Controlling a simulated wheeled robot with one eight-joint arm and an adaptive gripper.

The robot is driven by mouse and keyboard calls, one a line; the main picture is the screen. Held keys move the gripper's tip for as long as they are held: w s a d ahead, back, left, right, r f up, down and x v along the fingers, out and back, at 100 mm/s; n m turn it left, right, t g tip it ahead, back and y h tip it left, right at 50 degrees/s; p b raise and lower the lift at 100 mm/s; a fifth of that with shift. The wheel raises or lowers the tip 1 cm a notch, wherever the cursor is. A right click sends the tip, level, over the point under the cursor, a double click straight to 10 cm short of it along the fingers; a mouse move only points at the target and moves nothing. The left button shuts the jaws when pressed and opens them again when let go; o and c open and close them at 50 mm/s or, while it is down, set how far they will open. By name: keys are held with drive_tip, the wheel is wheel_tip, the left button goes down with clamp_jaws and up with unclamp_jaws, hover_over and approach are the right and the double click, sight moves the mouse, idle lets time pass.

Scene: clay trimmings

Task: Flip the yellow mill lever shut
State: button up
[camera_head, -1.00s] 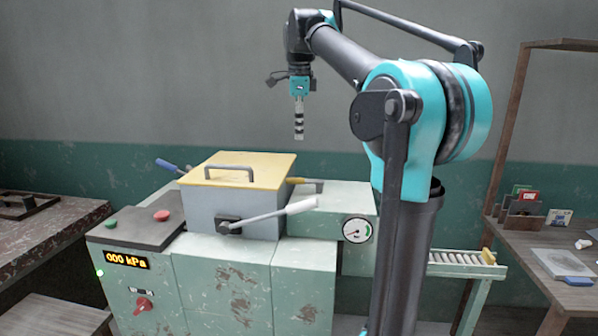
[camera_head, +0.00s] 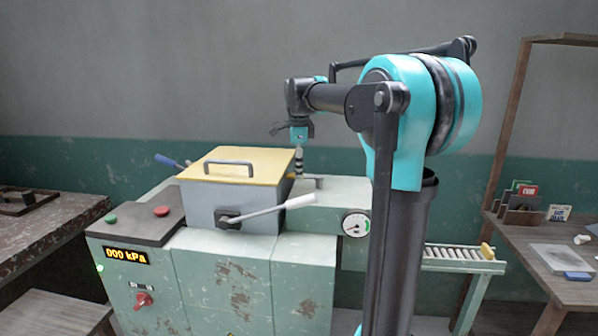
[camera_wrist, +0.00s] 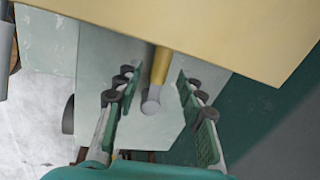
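The yellow lever (camera_wrist: 161,66) shows in the wrist view as a short yellow bar with a grey rounded end. It lies between the two fingers of my gripper (camera_wrist: 157,80), with a gap visible on both sides. The gripper is open. In the head view my gripper (camera_head: 299,163) points down at the right rear edge of the mill's yellow-lidded box (camera_head: 234,210). The lever's yellow part is not clearly seen there; a dark bar (camera_head: 313,181) sticks out to the right beside the gripper.
The yellow lid (camera_head: 262,164) fills the upper right of the wrist view, close to the fingers. A white-handled lever (camera_head: 285,205) juts from the box front, and a blue-handled one (camera_head: 166,160) stands behind left. A gauge (camera_head: 355,224) and roller chute (camera_head: 455,253) are to the right.

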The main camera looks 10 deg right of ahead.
drive_tip(key=shift+w+f, duration=0.15)
drive_tip(key=shift+f, duration=0.6)
drive_tip(key=shift+c, duration=0.4)
clamp_jaws()
